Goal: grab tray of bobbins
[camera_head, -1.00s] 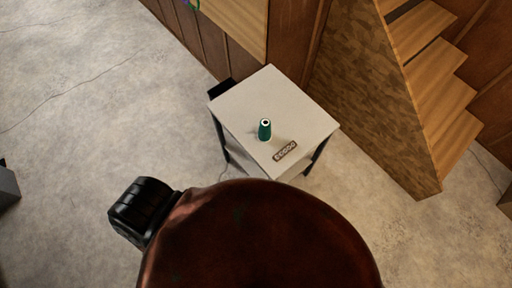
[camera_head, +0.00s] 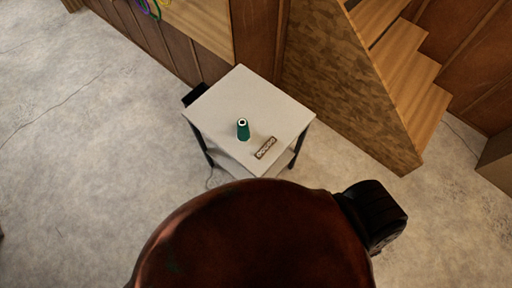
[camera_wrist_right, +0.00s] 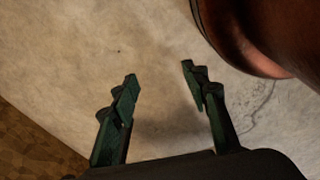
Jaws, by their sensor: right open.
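The tray of bobbins (camera_head: 266,148) is a small narrow tray with several pale round bobbins in a row. It lies near the front right edge of a small white-topped table (camera_head: 240,95) in the head view. My right gripper (camera_wrist_right: 160,83) shows in the right wrist view with its two green-tipped fingers spread apart and nothing between them. My left gripper is not in view.
A green thread cone (camera_head: 243,130) stands on the table just left of the tray. Wooden stairs (camera_head: 400,85) with a panel side rise to the right of the table. A wood-panelled wall is behind it. Open concrete floor (camera_head: 80,160) lies to the left.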

